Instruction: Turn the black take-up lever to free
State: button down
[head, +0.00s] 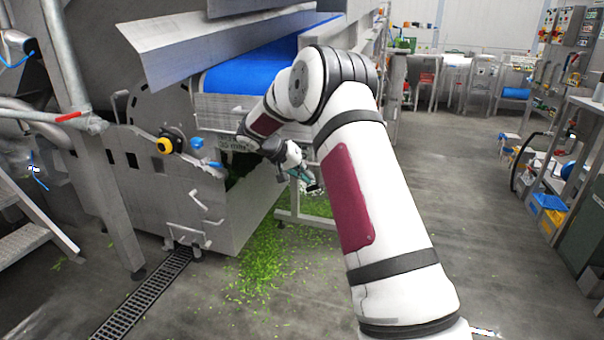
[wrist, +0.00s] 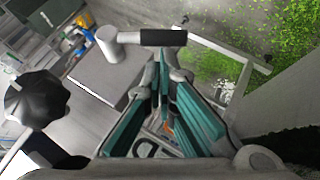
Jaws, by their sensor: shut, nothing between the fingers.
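In the wrist view a black grip (wrist: 163,37) sits on a grey metal fitting, just beyond my fingertips; I take it for the take-up lever. The grip lies crosswise in the picture, with a pale cylinder (wrist: 110,43) to its left. My gripper (wrist: 165,84) has teal-padded fingers that come together towards the tips, shut with nothing between them. I cannot tell whether the fingertips touch the lever. In the head view my gripper (head: 310,184) is beside the conveyor frame, and I cannot make out the lever there. No free marking is readable.
A black lobed knob (wrist: 38,100) is close on the left in the wrist view. The blue conveyor belt (head: 255,64) is behind my arm. A yellow-and-black knob (head: 166,145) is on the machine's side. Green scraps (head: 262,258) litter the floor; open floor lies to the right.

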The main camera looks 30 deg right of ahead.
aim_at(309, 191)
jog(key=shift+f+n+g+h+b, duration=0.3)
jog(key=shift+f+g+h+b, duration=0.2)
jog(key=shift+f+h+b, duration=0.1)
dwell(0.6)
jog(key=shift+w+a+f+n+g+h+b, duration=0.1)
jog(key=shift+f+n+g+h+b, duration=0.3)
jog(key=shift+f+g+h+b, duration=0.3)
jog(key=shift+f+n+g+h+b, duration=0.3)
jog(key=shift+f+g+h, duration=0.1)
jog(key=shift+f+h, duration=0.15)
jog(key=shift+s+d+f+n+g+h+b, duration=0.25)
jog(key=shift+f+n+g+h+b, duration=0.2)
jog(key=shift+h, duration=0.2)
jog(key=shift+s+d+f+n+g+h+b, duration=0.1)
jog(key=shift+s+f+n+g+h+b, duration=0.15)
jog(key=shift+f+g+h+b, duration=0.25)
jog(key=shift+s+d+f+n+g+h+b, duration=0.2)
jog(key=shift+f+n+h+b, duration=0.15)
jog(key=shift+h, duration=0.3)
jog(key=shift+s+d+f+n+g+h+b, duration=0.2)
jog(key=shift+n+h, duration=0.25)
jog(key=shift+h, duration=0.2)
